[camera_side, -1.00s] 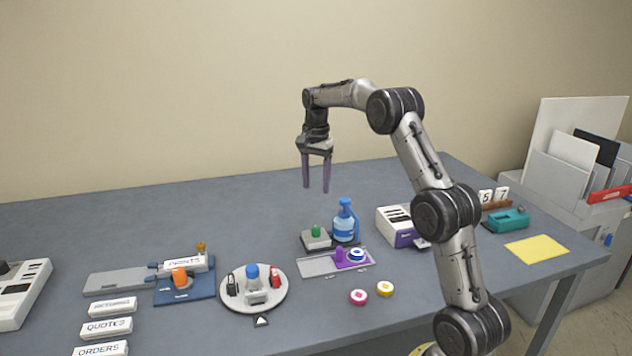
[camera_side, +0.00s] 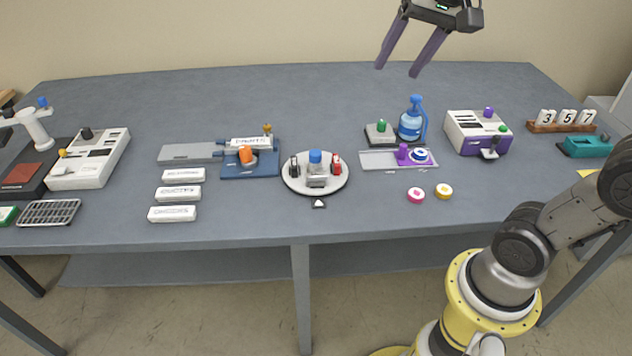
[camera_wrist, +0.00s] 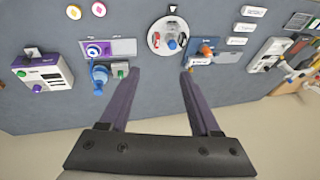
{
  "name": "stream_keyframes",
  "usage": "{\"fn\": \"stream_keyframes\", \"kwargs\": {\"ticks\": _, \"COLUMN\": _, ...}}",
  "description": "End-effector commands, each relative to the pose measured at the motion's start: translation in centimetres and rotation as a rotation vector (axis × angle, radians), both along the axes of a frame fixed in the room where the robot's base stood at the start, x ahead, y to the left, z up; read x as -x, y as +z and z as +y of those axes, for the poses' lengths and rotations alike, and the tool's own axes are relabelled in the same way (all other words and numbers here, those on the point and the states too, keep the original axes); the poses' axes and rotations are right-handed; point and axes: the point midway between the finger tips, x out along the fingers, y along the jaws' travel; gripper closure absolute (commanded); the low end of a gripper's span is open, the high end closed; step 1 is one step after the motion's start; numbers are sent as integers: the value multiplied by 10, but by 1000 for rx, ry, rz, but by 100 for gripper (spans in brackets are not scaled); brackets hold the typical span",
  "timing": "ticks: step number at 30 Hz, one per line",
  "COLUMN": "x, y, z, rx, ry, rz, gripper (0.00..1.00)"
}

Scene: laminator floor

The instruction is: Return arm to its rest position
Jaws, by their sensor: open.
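My gripper (camera_side: 405,55) is at the top of the side view, raised above the back of the grey table (camera_side: 350,225). Its two purple fingers are spread apart with nothing between them. In the wrist view my gripper (camera_wrist: 163,88) also shows open and empty, with the table top below and beyond the fingertips. The lower part of my arm shows at the right of the side view. The middle of my arm is out of the picture.
Below stand a blue bottle (camera_side: 411,122), a sliding purple tray (camera_side: 378,161), a round white turntable (camera_side: 297,184) and a purple-white box (camera_side: 468,133). White label blocks (camera_side: 178,194) lie left of the turntable. The back of the table is clear.

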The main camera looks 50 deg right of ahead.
Motion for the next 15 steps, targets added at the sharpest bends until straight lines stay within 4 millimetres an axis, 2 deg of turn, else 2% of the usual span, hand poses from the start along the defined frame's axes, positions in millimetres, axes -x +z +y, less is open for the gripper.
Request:
{"fn": "stream_keyframes", "kwargs": {"ticks": 1, "x": 22, "y": -6, "z": 11, "rx": 22, "ry": 73, "rz": -21, "gripper": 36}}
{"fn": "stream_keyframes", "kwargs": {"ticks": 3, "x": 48, "y": -19, "z": 23, "rx": 58, "ry": 183, "rz": -46, "gripper": 36}}
{"fn": "stream_keyframes", "kwargs": {"ticks": 7, "x": 90, "y": -53, "z": 36, "rx": 131, "ry": 382, "rz": -77, "gripper": 36}}
{"fn": "stream_keyframes", "kwargs": {"ticks": 12, "x": 121, "y": -103, "z": 40, "rx": 220, "ry": 589, "rz": -66, "gripper": 36}}
{"fn": "stream_keyframes", "kwargs": {"ticks": 15, "x": 123, "y": -118, "z": 40, "rx": 262, "ry": 686, "rz": -51, "gripper": 36}}
